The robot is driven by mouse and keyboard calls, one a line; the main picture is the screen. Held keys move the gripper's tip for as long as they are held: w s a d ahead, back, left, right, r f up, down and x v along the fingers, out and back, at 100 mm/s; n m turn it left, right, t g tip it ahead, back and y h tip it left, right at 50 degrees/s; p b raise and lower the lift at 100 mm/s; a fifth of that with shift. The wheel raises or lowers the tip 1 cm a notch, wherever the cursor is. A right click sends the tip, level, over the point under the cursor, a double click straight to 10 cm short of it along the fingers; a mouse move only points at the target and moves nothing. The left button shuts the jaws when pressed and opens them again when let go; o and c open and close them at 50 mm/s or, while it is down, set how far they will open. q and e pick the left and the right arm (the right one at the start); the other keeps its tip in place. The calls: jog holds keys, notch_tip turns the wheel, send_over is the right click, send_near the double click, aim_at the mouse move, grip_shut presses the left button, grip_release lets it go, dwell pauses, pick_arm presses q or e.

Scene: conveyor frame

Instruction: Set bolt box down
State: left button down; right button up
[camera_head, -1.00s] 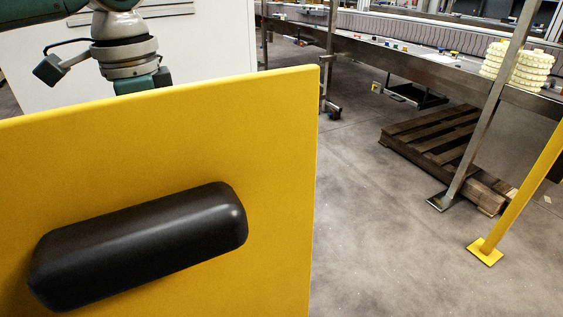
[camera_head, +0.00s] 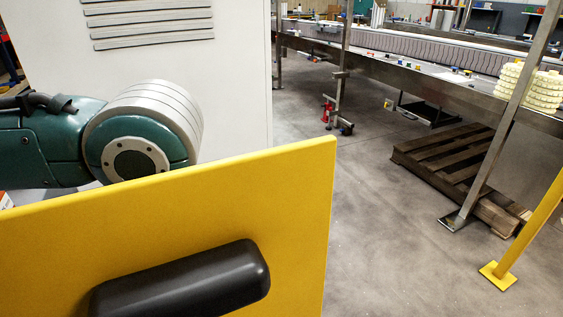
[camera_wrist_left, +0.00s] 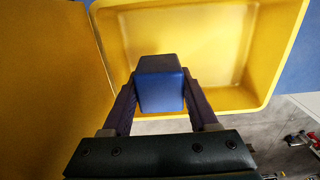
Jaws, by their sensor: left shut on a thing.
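In the left wrist view my left gripper (camera_wrist_left: 160,76) is shut on a small blue box with a dark top face (camera_wrist_left: 161,94), which I take to be the bolt box. The box sits between the two dark fingers. Behind it is an open yellow bin (camera_wrist_left: 262,99) with a pale, empty-looking floor. The box overlaps the bin's near rim in the picture; I cannot tell whether it touches the bin. In the head view only a teal and grey link of my left arm shows; the gripper and box are hidden. My right gripper is in neither view.
A large yellow panel (camera_head: 290,220) with a black bar (camera_head: 185,285) fills the head view's lower left. A white cabinet (camera_head: 235,95) stands behind. To the right are a conveyor (camera_head: 400,75), a wooden pallet (camera_head: 445,160) and a yellow post (camera_head: 530,235). Grey floor (camera_head: 385,240) between is clear.

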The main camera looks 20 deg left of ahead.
pick_arm(q)
notch_tip(320, 180, down, 6)
jog(key=shift+r+b, duration=0.1)
jog(key=shift+b, duration=0.7)
jog(key=shift+s+d+f, duration=0.15)
jog(key=shift+d+f, duration=0.05)
jog(key=shift+f, duration=0.15)
jog(key=shift+c, duration=0.8)
grip_release()
jog(key=shift+f, duration=0.15)
notch_tip(320, 180, up, 12)
jog(key=p, duration=0.3)
jog(key=shift+r, duration=0.2)
